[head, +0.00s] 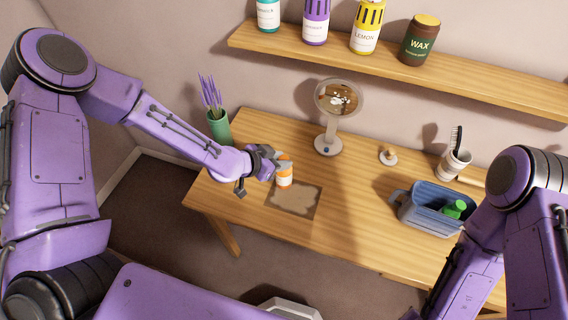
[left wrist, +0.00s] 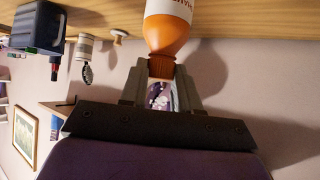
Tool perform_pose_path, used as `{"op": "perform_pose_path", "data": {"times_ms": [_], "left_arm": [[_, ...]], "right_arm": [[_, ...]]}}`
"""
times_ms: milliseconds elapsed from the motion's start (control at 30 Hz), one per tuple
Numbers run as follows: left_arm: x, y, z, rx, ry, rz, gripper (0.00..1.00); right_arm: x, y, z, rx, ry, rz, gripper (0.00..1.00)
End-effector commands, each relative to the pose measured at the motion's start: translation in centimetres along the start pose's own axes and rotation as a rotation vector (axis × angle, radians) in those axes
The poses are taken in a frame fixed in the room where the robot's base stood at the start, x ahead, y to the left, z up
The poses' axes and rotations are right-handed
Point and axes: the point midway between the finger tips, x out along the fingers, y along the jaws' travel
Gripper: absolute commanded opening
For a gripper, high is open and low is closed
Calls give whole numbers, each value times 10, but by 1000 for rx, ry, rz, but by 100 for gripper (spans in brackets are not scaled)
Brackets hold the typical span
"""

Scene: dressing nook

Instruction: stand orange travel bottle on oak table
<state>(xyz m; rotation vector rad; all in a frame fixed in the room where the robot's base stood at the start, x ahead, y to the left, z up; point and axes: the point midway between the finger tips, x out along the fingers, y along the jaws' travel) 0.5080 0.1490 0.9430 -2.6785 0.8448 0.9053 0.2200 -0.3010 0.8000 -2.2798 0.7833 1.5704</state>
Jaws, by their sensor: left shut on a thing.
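The orange travel bottle (head: 285,174), with a white label, is upright at the left part of the oak table (head: 352,210), by the back edge of a brown patterned mat. My left gripper (head: 270,165) reaches it from the left and is shut on its neck end. In the left wrist view the fingers (left wrist: 160,85) close around the ribbed orange neck of the bottle (left wrist: 167,32). The bottle's base is cut off there, so I cannot tell whether it touches the table. My right gripper is out of view; only my right arm shows.
The mat (head: 305,204) lies in front of the bottle. A green vase (head: 219,128) with purple stems, a round mirror (head: 328,144), a small wooden-topped peg (head: 388,156), a blue caddy (head: 428,214) and a brush cup (head: 453,164) stand around. The table's front middle is clear.

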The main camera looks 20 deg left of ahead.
Motion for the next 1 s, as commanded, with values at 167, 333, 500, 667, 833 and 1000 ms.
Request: {"op": "perform_pose_path", "data": {"times_ms": [167, 333, 500, 667, 833, 1000], "left_arm": [[20, -5, 27, -1, -1, 1, 0], [24, -4, 30, 1, 1, 1, 0], [24, -4, 30, 1, 1, 1, 0], [27, -4, 35, 1, 0, 0, 0], [26, -5, 35, -1, 0, -1, 57], [26, -5, 35, -2, 0, -2, 57]], "right_arm": [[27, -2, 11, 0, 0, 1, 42], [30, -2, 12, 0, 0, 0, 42], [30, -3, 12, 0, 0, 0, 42], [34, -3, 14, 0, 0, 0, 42], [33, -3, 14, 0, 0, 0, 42], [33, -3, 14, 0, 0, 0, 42]]}}
